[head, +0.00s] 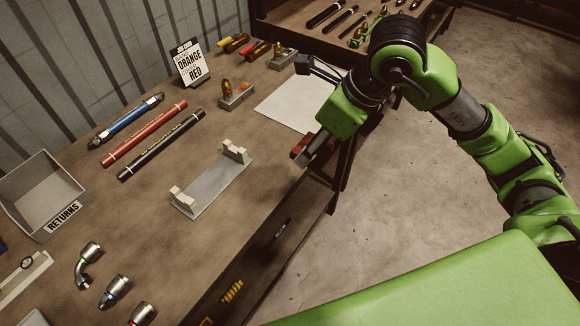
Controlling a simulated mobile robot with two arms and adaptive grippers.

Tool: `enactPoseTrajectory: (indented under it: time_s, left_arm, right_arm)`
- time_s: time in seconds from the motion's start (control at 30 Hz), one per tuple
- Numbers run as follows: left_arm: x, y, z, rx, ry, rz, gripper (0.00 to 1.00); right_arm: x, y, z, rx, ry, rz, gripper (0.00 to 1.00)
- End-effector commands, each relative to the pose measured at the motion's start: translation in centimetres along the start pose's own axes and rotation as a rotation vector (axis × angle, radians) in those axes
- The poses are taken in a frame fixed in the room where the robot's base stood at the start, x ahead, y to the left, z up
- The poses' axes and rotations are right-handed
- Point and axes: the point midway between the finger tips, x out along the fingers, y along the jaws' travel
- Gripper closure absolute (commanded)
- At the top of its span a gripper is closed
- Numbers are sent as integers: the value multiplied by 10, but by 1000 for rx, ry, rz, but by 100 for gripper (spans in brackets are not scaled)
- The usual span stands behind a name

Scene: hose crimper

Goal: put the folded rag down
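My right arm comes in from the right, and its gripper (309,153) is over the table's right edge, just below the white sheet. A small red piece (301,147) shows at the gripper's end beside a grey part. I cannot tell if the red piece is the folded rag or part of the gripper, nor whether the fingers are open or shut. No other rag is recognisable. The flat white sheet (283,105) lies on the table, partly hidden by my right arm. My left gripper is not in view.
A grey cradle (213,187) stands mid-table. Blue (126,121), red (145,133) and black (162,146) hoses lie left of it. A sign (189,63) and fitting blocks (237,97) stand behind. The returns bin (25,196) and metal fittings (88,262) are at left.

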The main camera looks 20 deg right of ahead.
Motion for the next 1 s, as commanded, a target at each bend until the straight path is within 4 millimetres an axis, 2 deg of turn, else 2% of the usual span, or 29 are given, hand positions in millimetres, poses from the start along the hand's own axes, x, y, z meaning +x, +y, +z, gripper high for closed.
enactPoseTrajectory:
  time_s: [0.17,0.33,0.5,0.6,0.73,1.0]
  left_arm:
    - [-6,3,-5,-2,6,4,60]
    - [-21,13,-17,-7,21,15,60]
    - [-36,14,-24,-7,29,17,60]
    - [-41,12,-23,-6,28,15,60]
    - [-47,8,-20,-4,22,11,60]
    - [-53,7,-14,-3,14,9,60]
  right_arm:
    - [4,-4,2,2,2,5,69]
    - [31,-25,26,4,4,6,69]
    - [61,-48,51,4,4,6,69]
    - [87,-57,54,2,6,7,69]
    - [111,-67,60,1,3,4,69]
    - [135,-76,64,0,2,4,69]
